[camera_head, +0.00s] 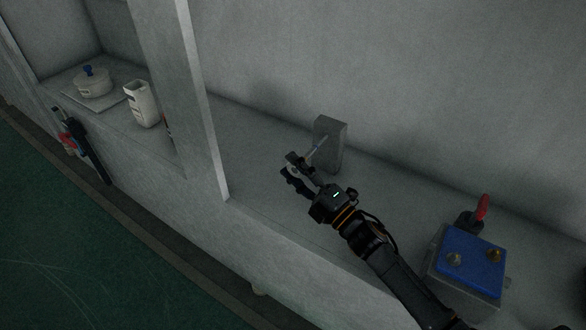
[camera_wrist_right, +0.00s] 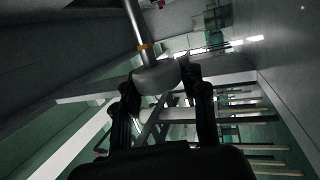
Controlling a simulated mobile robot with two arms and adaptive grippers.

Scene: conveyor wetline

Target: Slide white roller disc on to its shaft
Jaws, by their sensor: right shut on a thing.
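My right gripper (camera_head: 292,168) reaches in from the lower right, its fingers near a grey upright block (camera_head: 331,142). A thin metal shaft (camera_head: 319,146) sticks out of that block toward the fingers. In the right wrist view, my right gripper (camera_wrist_right: 160,80) is shut on the white roller disc (camera_wrist_right: 156,76), with one dark finger on each side. The shaft (camera_wrist_right: 136,25), with a yellow-orange ring (camera_wrist_right: 144,47), comes down to the disc's upper side. I cannot tell whether the shaft's end is inside the disc's hole. My left gripper is not in view.
A grey box with a blue top (camera_head: 470,263) and a red-handled part (camera_head: 482,208) stand to the right on the ledge. A pillar (camera_head: 177,90) rises to the left. Beyond it are a lidded pot (camera_head: 93,86) and a white jug (camera_head: 141,104).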

